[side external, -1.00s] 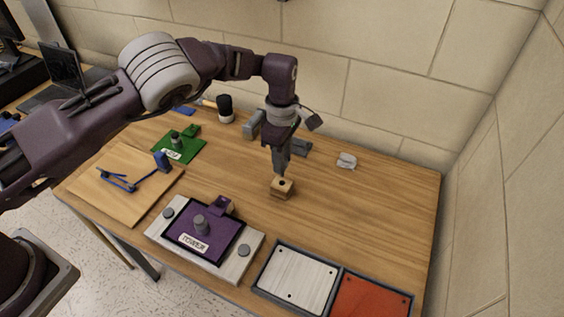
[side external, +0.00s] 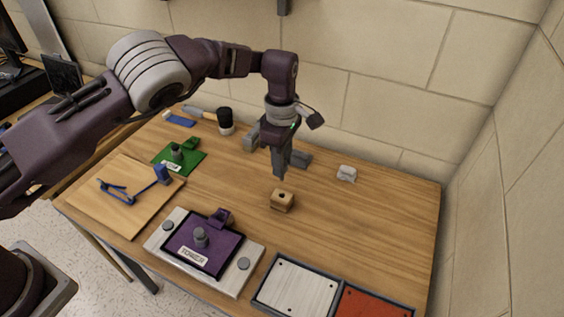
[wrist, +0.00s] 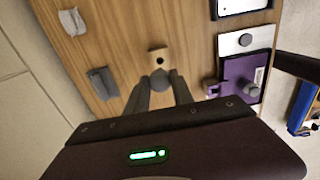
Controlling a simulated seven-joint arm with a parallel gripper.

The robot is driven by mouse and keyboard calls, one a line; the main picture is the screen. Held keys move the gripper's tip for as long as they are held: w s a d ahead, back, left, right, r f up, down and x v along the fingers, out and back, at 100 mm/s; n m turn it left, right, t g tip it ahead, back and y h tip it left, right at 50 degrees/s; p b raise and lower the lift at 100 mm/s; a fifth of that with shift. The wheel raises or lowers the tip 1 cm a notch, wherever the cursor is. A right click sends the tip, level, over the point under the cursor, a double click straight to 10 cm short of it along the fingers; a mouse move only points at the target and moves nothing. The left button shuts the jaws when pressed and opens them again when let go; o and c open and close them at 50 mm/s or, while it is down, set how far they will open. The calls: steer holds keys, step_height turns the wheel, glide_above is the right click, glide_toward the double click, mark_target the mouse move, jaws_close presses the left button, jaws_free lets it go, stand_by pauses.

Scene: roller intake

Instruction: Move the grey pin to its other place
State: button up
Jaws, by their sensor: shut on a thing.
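My gripper (side external: 280,174) is shut on the grey pin (wrist: 160,79), whose rounded grey end shows between the fingertips in the wrist view. In the side view the fingers hide most or all of the pin. A small wooden block (side external: 282,202) with a dark hole in its top stands on the table just below the fingertips, with a gap between. The block also shows just beyond the pin in the wrist view (wrist: 157,54).
A purple plate (side external: 222,252) with a grey knob lies on a pale base at front. A green plate (side external: 190,165) and a wooden board (side external: 108,210) are left. White (side external: 298,290) and red (side external: 372,305) trays are front right. A small pale object (side external: 346,173) lies back right.

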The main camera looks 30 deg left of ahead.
steer(key=s+a+n, duration=1.1)
steer(key=s+n, duration=0.1)
steer(key=shift+s+f, duration=0.15)
steer(key=shift+f, duration=2.25)
steer(key=shift+f, duration=0.1)
steer(key=shift+f, duration=0.65)
steer(key=shift+f, duration=1.2)
steer(key=o, duration=1)
steer(key=shift+o, duration=0.2)
